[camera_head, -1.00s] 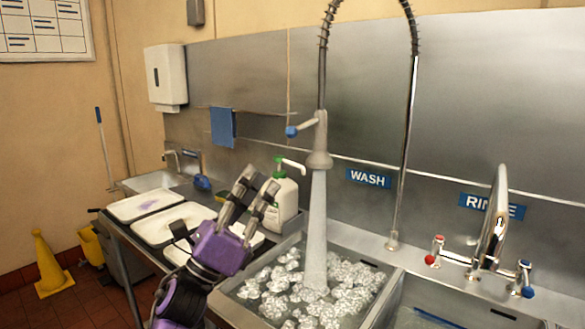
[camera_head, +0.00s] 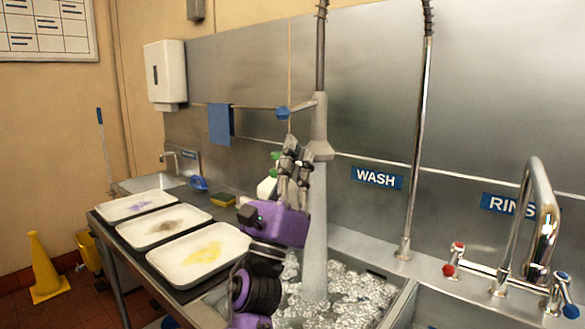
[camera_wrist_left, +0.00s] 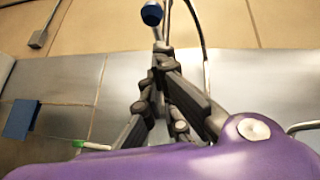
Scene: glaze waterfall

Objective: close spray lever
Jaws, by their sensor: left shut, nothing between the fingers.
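The spray head (camera_head: 319,130) hangs over the wash basin, and a wide stream of water (camera_head: 315,230) runs from it. Its lever (camera_head: 300,107) sticks out to the left and ends in a blue knob (camera_head: 283,113). In the left wrist view the blue knob (camera_wrist_left: 152,13) shows at the top, beyond the fingertips. My left gripper (camera_head: 298,145) points up, shut and empty, just below the lever and left of the spray head. It looks apart from the knob. The closed fingers also show in the left wrist view (camera_wrist_left: 160,55). My right gripper is not in view.
The wash basin (camera_head: 403,300) holds foamy water. Three white trays (camera_head: 165,262) lie on the left counter. Rinse taps (camera_head: 500,285) stand at the right, beside the tall riser pipe (camera_head: 417,150).

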